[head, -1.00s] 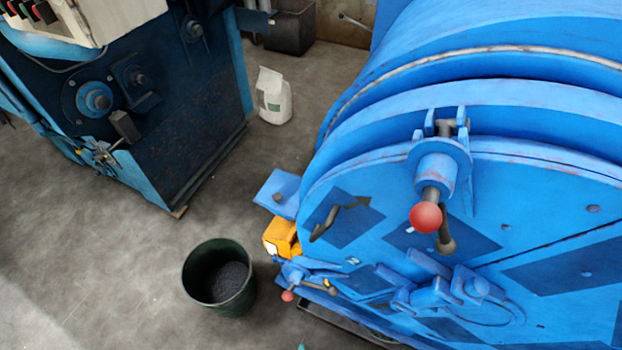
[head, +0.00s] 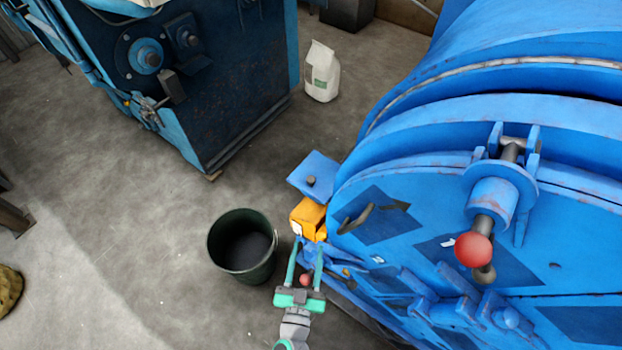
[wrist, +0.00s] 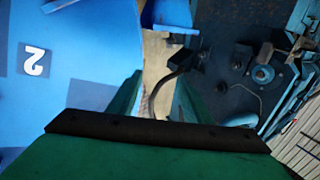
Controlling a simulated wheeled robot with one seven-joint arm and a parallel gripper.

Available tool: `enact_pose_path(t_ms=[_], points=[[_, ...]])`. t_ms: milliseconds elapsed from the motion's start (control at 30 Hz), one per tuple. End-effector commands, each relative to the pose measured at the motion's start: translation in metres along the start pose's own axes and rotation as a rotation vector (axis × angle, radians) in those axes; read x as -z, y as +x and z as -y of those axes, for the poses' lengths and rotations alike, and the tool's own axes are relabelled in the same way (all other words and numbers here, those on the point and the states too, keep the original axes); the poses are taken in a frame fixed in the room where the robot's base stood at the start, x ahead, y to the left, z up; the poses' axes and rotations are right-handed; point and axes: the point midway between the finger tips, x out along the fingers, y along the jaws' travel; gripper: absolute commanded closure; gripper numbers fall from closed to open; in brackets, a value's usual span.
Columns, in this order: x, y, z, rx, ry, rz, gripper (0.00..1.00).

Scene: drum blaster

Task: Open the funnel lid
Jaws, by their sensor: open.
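No part clearly marked as a funnel lid can be made out. The big blue drum machine (head: 400,222) fills the right of the head view. An orange box (head: 308,218) sits at its lower left edge, below a flat blue plate with a dark knob (head: 314,175). My gripper (head: 307,245) is open, its green fingers pointing at the area just below the orange box. A small red ball knob (head: 305,280) shows between the fingers; contact cannot be told. In the wrist view, a dark curved handle (wrist: 160,92) shows between the fingers, beside a blue panel marked 2 (wrist: 85,85).
A dark green bucket (head: 224,262) stands on the floor just left of my gripper. A larger red ball handle (head: 474,249) sticks out from the drum front. A dark blue machine (head: 220,100) and a white bag (head: 322,75) stand behind.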

Motion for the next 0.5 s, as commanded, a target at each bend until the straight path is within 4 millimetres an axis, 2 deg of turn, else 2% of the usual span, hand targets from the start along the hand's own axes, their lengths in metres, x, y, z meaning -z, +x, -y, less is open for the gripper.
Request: enact_pose_path(t_ms=[33,200,400,500], points=[[-0.004,0.023,0.006,-0.011,0.003,-0.012,0.55],[-0.020,0.085,0.020,-0.052,-0.005,-0.014,0.55],[-0.029,0.139,0.034,-0.081,-0.021,0.003,0.55],[-0.032,0.153,0.038,-0.089,-0.027,0.011,0.55]])
